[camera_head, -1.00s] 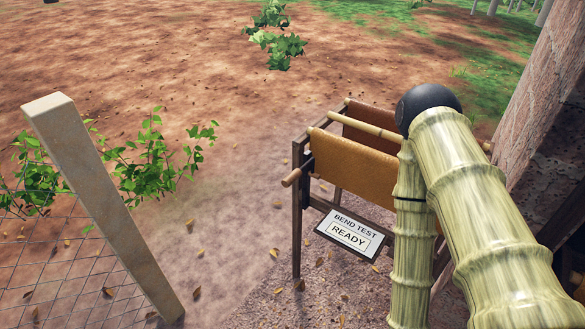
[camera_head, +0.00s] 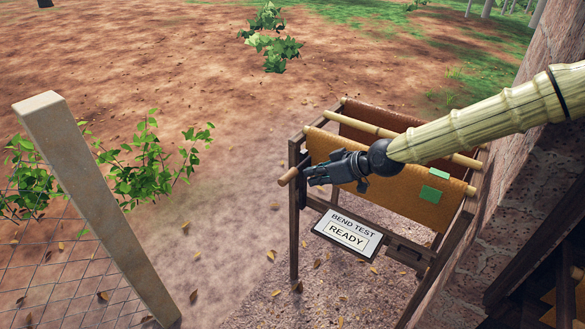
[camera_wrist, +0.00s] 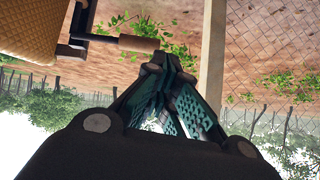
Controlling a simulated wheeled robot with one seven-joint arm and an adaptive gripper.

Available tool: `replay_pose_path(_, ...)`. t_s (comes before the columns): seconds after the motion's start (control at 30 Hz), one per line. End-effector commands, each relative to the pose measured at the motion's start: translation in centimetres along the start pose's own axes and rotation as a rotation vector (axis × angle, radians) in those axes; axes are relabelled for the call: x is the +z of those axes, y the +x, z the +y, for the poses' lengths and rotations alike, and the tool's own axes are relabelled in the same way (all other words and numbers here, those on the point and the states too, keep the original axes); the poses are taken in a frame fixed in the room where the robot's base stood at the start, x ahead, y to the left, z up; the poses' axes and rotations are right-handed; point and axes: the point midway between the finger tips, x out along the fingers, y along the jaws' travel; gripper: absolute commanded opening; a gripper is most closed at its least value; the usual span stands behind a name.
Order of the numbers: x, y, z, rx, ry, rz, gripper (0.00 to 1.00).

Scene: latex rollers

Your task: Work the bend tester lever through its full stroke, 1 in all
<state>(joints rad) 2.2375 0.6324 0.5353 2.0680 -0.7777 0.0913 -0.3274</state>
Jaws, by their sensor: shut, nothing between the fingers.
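The bend tester is at the left end of a wooden rack, with a sign (camera_head: 347,235) reading "BEND TEST" and "READY". A short wooden handle (camera_head: 288,177) sticks out at the rack's left side and looks like the lever's grip. In the wrist view the handle (camera_wrist: 138,43) joins a dark bracket (camera_wrist: 80,30). My gripper (camera_head: 312,173) is shut and empty, just right of the handle in the head view. In the wrist view my gripper's fingertips (camera_wrist: 167,62) are close to the handle's end; I cannot tell whether they touch.
Orange-brown sheets (camera_head: 400,187) hang over poles on the rack, with green tags (camera_head: 430,194) on the front one. A pale post (camera_head: 90,190) with wire mesh stands at left. A rough stone-like pillar (camera_head: 520,130) stands at right. Bare ground lies between post and rack.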

Motion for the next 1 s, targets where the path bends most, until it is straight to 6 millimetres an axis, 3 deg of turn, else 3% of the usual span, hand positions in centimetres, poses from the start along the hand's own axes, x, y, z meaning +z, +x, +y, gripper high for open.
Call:
replay_pose_path(0.1,-3.7,-2.0,1.7,0.021,-0.076,0.045,0.00)
replay_pose_path(0.23,-5.5,-3.1,2.4,0.031,-0.119,0.063,0.00)
replay_pose_path(0.67,-5.8,-3.1,2.5,0.032,-0.125,0.065,0.00)
replay_pose_path(1.0,-6.1,0.2,2.5,0.032,-0.124,0.063,0.00)
